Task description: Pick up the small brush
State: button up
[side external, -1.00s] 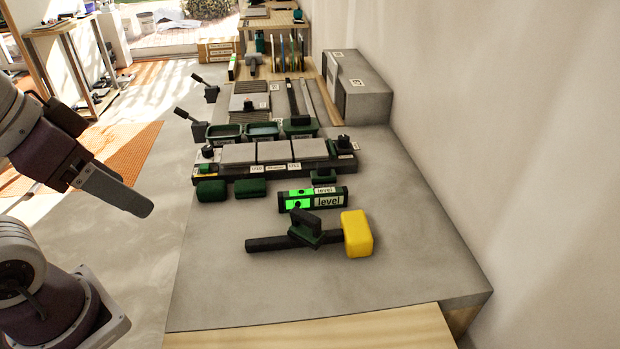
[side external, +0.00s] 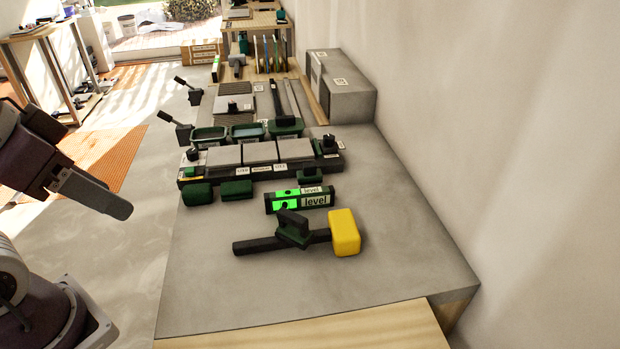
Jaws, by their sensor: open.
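A small dark green block with a black raised grip (side external: 293,229) lies against the black handle of a yellow-headed mallet (side external: 344,232), near the front of the grey bench. It looks like a small brush, but its bristles cannot be made out. A second green piece with a long black handle (side external: 284,124) lies farther back, behind the tile row. My gripper (side external: 104,200) is at the left, off the bench's left edge and well apart from both pieces. It is open and nothing shows in it; its fingers overlap in this view.
A green-lit level (side external: 300,200) lies behind the mallet. Beyond it are green blocks (side external: 199,194) and a rack of grey tiles (side external: 260,153). A grey box (side external: 345,100) stands by the right wall. The bench's front is clear.

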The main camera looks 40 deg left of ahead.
jog(key=w+a+r+m+t+y, duration=0.1)
jog(key=w+a+m+t, duration=0.3)
jog(key=w, duration=1.2)
jog(key=w+a+n+t+y, duration=0.1)
jog(key=w+a, duration=0.4)
jog(key=w, duration=1)
jog(key=m+h, duration=0.5)
jog(key=h, duration=0.3)
send_over(306, 165)
jog(key=s+a, duration=0.2)
jog(key=a, duration=0.5)
notch_tip(306, 165, down, 13)
jog(key=d+f+h, duration=0.1)
jog(key=f, duration=0.1)
jog(key=s+d+f+h, duration=0.1)
jog(key=f, duration=0.1)
jog(key=d+f+m+g+h, duration=0.1)
jog(key=f, duration=0.1)
jog(key=shift+s+f+h, duration=0.1)
jog(key=shift+s+h, duration=0.15)
jog(key=shift+h, duration=0.05)
jog(key=x, duration=0.6)
jog(key=shift+w+d+f, duration=0.15)
jog(key=shift+d+f, duration=0.15)
jog(key=shift+f, duration=0.05)
grip_shut()
